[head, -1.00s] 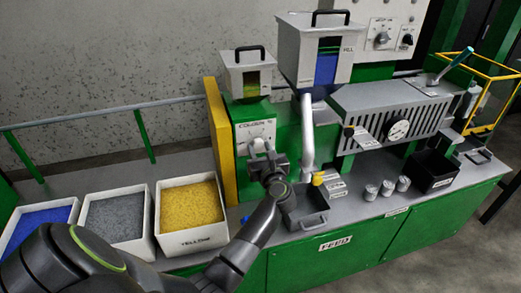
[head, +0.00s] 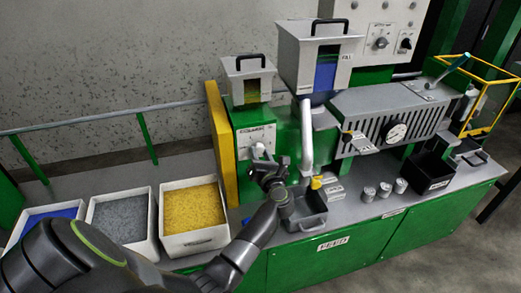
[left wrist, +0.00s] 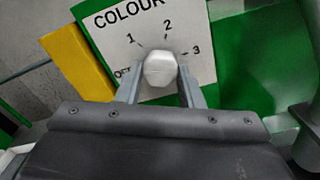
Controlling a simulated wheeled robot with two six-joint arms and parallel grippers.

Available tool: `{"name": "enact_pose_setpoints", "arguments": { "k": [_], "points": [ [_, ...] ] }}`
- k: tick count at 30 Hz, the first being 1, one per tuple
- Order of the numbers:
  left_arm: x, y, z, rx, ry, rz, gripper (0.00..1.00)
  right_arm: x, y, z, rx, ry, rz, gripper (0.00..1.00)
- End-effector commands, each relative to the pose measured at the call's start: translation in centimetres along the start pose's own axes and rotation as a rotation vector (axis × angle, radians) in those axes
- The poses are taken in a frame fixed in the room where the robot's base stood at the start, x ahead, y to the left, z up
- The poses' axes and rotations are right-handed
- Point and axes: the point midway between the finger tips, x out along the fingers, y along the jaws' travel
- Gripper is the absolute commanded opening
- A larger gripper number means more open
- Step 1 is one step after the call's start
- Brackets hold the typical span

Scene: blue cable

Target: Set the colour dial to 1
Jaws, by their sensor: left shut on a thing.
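The colour dial is a white knob (left wrist: 160,68) on a white plate (left wrist: 110,35) marked COLOUR, with OFF, 1, 2 and 3 around it. In the left wrist view, my left gripper (left wrist: 160,82) has one finger on each side of the knob and is shut on it. I cannot tell for certain which mark the knob points to. In the head view the knob (head: 258,150) shows just beyond my left gripper (head: 268,168), which partly hides the plate. My right gripper is not in view.
A yellow panel (head: 219,140) stands left of the dial. A white pipe (head: 306,135) comes down to its right, above a grey tray (head: 304,221). Bins of blue, grey and yellow (head: 193,215) granules stand at left. Several small cups stand further right.

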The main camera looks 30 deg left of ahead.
Motion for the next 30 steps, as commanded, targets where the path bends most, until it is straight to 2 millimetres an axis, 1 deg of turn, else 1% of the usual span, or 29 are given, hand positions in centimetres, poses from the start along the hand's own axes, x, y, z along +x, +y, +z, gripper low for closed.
{"name": "enact_pose_setpoints", "arguments": {
  "k": [1, 3, 15, 22, 30],
  "points": [
    [0.0, 0.2, 0.5, 0.046, 0.000, -0.001, 0.11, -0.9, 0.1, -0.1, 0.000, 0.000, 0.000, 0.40],
    [0.0, 0.2, 0.5, 0.114, 0.000, -0.001, 0.11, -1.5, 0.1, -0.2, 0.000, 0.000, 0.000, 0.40],
    [0.0, 0.2, 0.4, 0.446, -0.001, 0.000, 0.11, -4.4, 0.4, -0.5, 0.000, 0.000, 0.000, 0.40],
    [0.0, 0.1, 0.3, 0.565, -0.001, -0.001, 0.11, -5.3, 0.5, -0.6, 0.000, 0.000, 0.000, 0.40],
    [0.0, 0.1, 0.2, 0.625, -0.002, 0.000, 0.11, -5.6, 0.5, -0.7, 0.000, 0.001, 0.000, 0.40]
  ]
}}
